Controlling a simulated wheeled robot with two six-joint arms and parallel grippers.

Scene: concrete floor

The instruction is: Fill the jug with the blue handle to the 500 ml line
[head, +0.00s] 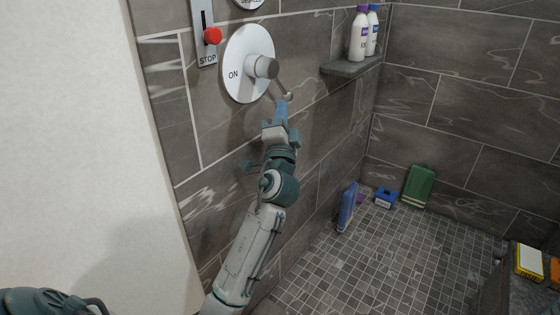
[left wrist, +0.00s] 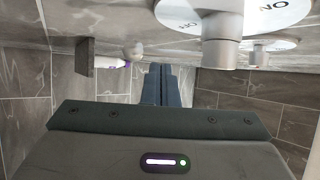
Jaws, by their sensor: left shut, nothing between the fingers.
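No jug with a blue handle can be made out in either view. A round white valve plate (head: 238,62) marked ON is on the tiled wall, with a grey cylindrical knob (head: 262,67) and a thin lever ending in a small ball (head: 288,95). My left gripper (head: 282,107) is shut and empty, its fingertips just below the lever's ball; I cannot tell whether they touch. In the left wrist view the shut fingers (left wrist: 162,85) point toward the wall, near the ball (left wrist: 133,51), with the knob (left wrist: 222,40) to the right. My right gripper is out of view.
A red STOP knob (head: 212,36) is up left of the valve. A stone shelf (head: 350,67) holds bottles (head: 359,34). On the mosaic floor stand a blue flat object (head: 347,207), a blue box (head: 384,197) and a green object (head: 419,186). A yellow box (head: 528,262) is at right.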

